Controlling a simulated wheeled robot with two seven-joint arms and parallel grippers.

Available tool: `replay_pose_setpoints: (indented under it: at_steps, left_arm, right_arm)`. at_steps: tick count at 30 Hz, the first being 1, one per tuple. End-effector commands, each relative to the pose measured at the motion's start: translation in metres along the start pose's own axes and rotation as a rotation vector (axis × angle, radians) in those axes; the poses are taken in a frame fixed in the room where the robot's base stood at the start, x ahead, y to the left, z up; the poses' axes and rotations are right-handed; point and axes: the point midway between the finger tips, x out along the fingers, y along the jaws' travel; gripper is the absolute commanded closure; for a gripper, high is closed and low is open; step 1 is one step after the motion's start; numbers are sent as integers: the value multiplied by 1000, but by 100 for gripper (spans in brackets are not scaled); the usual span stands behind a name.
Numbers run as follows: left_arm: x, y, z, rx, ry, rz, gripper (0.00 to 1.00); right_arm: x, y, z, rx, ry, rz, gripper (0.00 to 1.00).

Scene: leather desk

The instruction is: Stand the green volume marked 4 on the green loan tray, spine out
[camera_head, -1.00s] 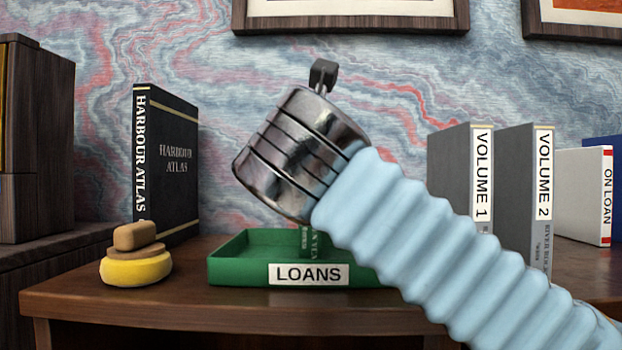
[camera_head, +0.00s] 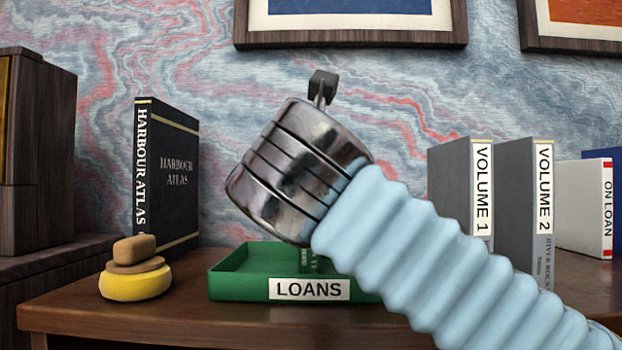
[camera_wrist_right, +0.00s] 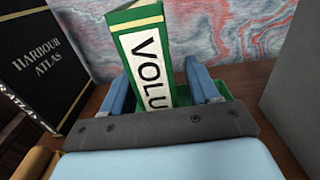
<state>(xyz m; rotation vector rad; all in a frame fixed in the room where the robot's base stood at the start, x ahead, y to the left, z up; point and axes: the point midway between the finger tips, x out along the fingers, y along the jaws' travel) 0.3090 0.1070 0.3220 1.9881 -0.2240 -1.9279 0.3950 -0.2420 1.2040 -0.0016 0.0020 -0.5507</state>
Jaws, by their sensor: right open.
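The green loan tray (camera_head: 240,293), labelled LOANS, sits on the desk in the head view. The green volume (camera_head: 306,262) stands in it; only the low part of its spine shows below my right wrist. In the right wrist view the green volume (camera_wrist_right: 137,25) is upright, looking tilted in the picture, with its spine facing me and "VOLU" readable. Its number is hidden. My right gripper (camera_wrist_right: 158,70) is open, with a blue finger on each side of the volume. In the head view my wrist hides the fingers. My left gripper is not in view.
The black Harbour Atlas (camera_head: 168,180) stands left of the tray, behind a yellow-based stack of stones (camera_head: 136,285). Grey Volume 1 (camera_head: 450,180) and Volume 2 (camera_head: 515,185) stand at the right, beside a white ON LOAN book (camera_head: 583,210). A dark wooden cabinet (camera_head: 45,160) is far left.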

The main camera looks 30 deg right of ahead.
Motion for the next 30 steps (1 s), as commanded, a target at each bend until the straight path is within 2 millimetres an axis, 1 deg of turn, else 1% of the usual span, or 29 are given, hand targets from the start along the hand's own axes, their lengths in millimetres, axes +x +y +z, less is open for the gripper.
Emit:
replay_pose_setpoints:
  at_steps: [3, 9, 13, 18, 30]
  left_arm:
    - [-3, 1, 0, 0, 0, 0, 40]
    - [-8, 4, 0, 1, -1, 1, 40]
    - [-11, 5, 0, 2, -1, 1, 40]
    - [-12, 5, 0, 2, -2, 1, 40]
    - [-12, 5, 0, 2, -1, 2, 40]
  right_arm:
    - [-27, 0, 2, 1, -3, 4, 40]
    - [-73, 0, 2, 0, -3, 4, 40]
    - [-93, 0, 2, 1, -2, 3, 40]
    - [-106, 0, 0, 1, -1, 1, 40]
    - [-106, 0, 0, 1, -1, 1, 40]
